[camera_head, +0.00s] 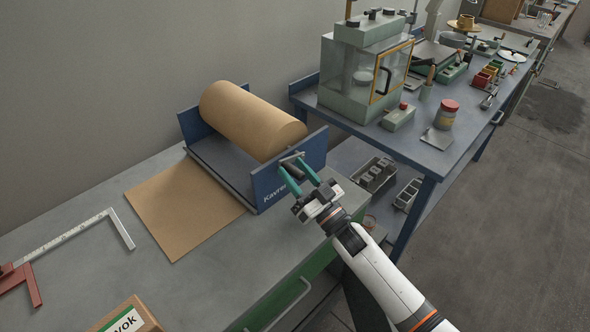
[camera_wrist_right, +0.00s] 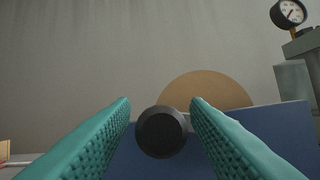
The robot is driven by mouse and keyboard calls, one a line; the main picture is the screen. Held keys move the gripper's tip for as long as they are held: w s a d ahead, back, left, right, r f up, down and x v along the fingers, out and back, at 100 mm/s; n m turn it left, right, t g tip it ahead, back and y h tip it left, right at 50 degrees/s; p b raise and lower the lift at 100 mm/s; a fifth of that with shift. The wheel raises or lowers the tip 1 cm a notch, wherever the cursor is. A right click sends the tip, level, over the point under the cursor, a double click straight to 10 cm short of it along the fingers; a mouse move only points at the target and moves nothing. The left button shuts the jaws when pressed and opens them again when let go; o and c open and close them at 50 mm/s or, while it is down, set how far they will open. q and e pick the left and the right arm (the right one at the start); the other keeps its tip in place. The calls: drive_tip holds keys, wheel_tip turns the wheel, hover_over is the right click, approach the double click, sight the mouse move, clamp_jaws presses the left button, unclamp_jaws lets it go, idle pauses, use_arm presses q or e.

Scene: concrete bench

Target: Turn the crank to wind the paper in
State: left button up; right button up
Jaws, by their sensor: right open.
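A brown paper roll (camera_head: 250,118) lies in a blue holder with two end plates; the near plate (camera_head: 270,190) has lettering. A sheet of paper (camera_head: 180,208) hangs off the roll and lies flat on the bench. The crank (camera_head: 291,160) is on the outer face of the near plate, partly hidden by my fingers. My right gripper (camera_head: 299,172) is open at the crank. In the right wrist view the round dark crank knob (camera_wrist_right: 161,132) sits between the two teal fingers (camera_wrist_right: 161,128), with gaps visible on both sides. My left gripper is not in view.
The grey bench (camera_head: 100,270) holds a metal square (camera_head: 85,232), a red tool (camera_head: 25,278) and a labelled box (camera_head: 130,318) at the left and front. A blue table (camera_head: 410,150) with a glass-sided cabinet (camera_head: 355,75) stands behind on the right.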

drive_tip(key=shift+w+a, duration=0.15)
drive_tip(key=shift+w, duration=0.1)
clamp_jaws()
